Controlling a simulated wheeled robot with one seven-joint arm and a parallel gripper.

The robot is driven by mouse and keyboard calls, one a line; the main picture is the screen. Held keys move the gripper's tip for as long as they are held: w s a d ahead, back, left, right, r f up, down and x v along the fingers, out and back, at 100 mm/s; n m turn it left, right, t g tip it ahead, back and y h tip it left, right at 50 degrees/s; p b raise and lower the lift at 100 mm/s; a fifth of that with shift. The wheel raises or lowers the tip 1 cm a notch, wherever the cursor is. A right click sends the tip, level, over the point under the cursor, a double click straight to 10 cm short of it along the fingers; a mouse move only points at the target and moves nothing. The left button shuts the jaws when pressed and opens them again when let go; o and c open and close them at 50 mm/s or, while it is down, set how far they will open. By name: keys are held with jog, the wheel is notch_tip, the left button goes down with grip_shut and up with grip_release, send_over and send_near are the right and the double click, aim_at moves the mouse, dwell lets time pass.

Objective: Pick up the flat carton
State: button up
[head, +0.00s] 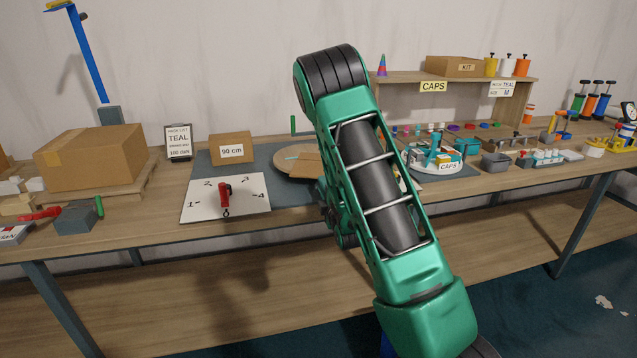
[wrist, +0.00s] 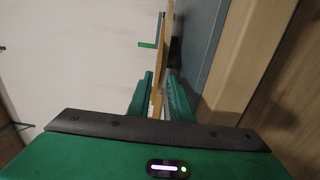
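The flat carton (head: 308,163) is a thin brown sheet lying on a round wooden turntable (head: 284,166) on the bench, partly hidden behind my arm in the head view. My gripper is mostly hidden by my arm there. In the wrist view my gripper (wrist: 160,85) has its two green fingers apart, one on each side of a thin brown edge that looks like the carton (wrist: 156,98). A gap shows between this edge and the right finger. The edge lies close to the left finger; I cannot tell whether they touch.
A white numbered board (head: 240,200) with a red clamp lies left of the turntable. A box marked 90 cm (head: 232,149) stands behind it. A green-handled post (head: 293,125) rises behind the turntable. A caps tray (head: 437,175) and small bins stand to the right.

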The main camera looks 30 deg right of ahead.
jog(key=shift+x, duration=1.7)
jog(key=shift+c, duration=0.4)
grip_shut()
jog(key=shift+r, duration=0.1)
jog(key=shift+r, duration=1.25)
